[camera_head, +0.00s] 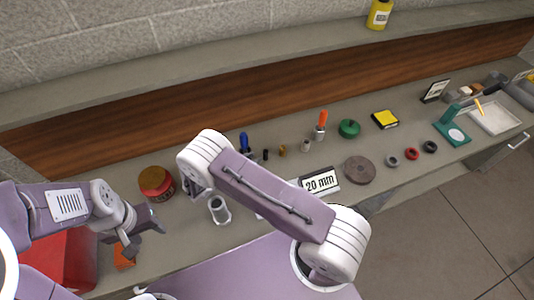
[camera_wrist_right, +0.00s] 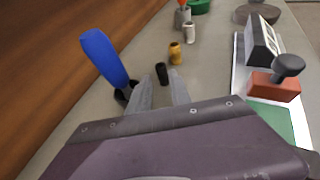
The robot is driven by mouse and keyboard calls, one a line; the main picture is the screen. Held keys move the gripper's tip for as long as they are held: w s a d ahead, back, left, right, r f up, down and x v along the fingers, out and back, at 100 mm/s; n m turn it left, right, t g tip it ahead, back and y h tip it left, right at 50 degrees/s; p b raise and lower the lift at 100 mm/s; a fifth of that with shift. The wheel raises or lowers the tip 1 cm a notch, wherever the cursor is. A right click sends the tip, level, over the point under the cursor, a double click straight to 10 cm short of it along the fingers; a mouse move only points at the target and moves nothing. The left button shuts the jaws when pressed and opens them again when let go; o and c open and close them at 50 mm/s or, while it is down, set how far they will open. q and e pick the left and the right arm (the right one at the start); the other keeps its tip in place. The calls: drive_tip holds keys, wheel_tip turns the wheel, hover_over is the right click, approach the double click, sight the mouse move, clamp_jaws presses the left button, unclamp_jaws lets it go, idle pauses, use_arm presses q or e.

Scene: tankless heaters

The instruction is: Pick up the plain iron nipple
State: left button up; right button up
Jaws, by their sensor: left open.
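A short dark cylinder, which looks like the plain iron nipple (camera_head: 265,154), stands on the counter beside a blue-handled tool (camera_head: 244,142). In the right wrist view the dark nipple (camera_wrist_right: 161,73) stands just beyond the gap between my right gripper's fingertips (camera_wrist_right: 159,78), apart from them. My right gripper is open and empty; in the head view its own arm hides it. A brass nipple (camera_wrist_right: 175,53) and a pale grey nipple (camera_wrist_right: 189,33) stand farther along the same row. My left gripper (camera_head: 149,236) is open and empty at the left, near an orange block (camera_head: 124,258).
The blue handle (camera_wrist_right: 104,58) rises close to the left of my right fingers. A "20 mm" sign (camera_head: 320,182), a grey disc (camera_head: 359,169) and a green round item (camera_head: 349,128) lie to the right. A red-brown jar (camera_head: 156,183) and metal cylinder (camera_head: 219,210) stand left.

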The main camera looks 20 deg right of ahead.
sight(264, 153)
drive_tip(key=shift+w+d+f, duration=0.2)
drive_tip(key=shift+w+d, duration=0.05)
drive_tip(key=shift+d, duration=0.4)
drive_tip(key=p+x, duration=0.2)
drive_tip(key=x, duration=0.2)
drive_tip(key=shift+d+r, duration=0.1)
drive_tip(key=shift+d, duration=0.05)
drive_tip(key=shift+w+d+f, duration=0.2)
drive_tip(key=shift+d+f, duration=0.05)
drive_tip(key=shift+s+a+r, duration=0.1)
drive_tip(key=shift+a, duration=0.05)
clamp_jaws()
